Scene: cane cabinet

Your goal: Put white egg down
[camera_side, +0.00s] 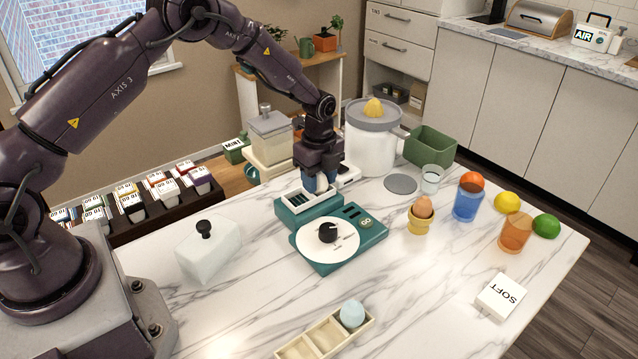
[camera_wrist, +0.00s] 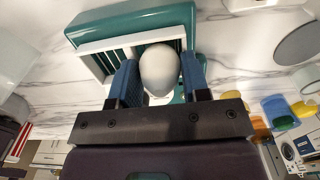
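The white egg (camera_wrist: 160,69) sits between the two blue fingers of my gripper (camera_wrist: 163,84), with a finger against each side. The egg is mostly hidden by the fingers there. In the wrist view the slotted rack (camera_wrist: 93,60) lies just beyond the egg. I cannot tell whether the egg touches it.
A partitioned tray (camera_side: 326,337) holding a pale blue egg (camera_side: 352,313) lies in front. A glass butter dish (camera_side: 208,250) stands left.

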